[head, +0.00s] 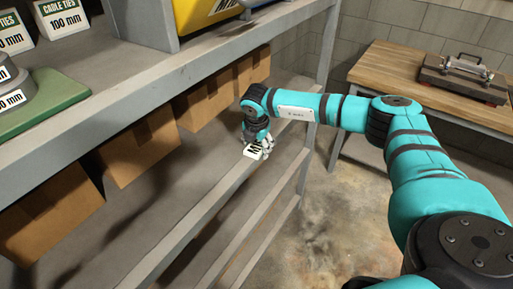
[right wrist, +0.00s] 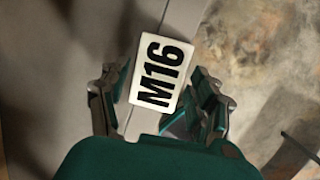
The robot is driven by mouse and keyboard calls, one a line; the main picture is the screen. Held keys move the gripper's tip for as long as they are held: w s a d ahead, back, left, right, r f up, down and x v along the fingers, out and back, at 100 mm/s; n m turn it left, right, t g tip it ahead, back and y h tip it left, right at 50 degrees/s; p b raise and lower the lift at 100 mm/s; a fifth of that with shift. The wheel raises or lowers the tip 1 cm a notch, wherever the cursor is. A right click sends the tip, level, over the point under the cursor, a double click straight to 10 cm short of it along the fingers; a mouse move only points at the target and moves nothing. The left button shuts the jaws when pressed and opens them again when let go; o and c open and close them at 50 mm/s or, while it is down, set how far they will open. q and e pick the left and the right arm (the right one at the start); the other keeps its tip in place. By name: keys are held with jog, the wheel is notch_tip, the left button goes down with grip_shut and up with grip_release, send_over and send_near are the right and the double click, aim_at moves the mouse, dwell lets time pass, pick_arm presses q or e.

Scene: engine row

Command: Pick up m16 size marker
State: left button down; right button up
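The M16 size marker (right wrist: 161,73) is a small white plate with black "M16" lettering. In the right wrist view it lies between the fingers of my right gripper (right wrist: 160,90), turned slightly against them. Its edges run roughly along the grey shelf edge behind it. In the head view the marker (head: 254,150) shows at the tip of my right gripper (head: 259,148), over the lower shelf's front edge. The fingers look spread to either side of the marker; firm contact is not visible. My left gripper is not in view.
The grey upper shelf (head: 222,55) carries cable-tie signs (head: 62,16), a green mat (head: 50,100) and a yellow bin (head: 195,14). Cardboard boxes (head: 140,150) stand below it. A wooden workbench (head: 400,58) stands at the right. Concrete floor (head: 340,225) is clear in front.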

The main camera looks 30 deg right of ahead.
jog(key=c, duration=0.8)
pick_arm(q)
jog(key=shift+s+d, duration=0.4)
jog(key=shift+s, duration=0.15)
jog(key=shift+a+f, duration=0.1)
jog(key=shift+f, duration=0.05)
pick_arm(e)
jog(key=shift+r, duration=0.1)
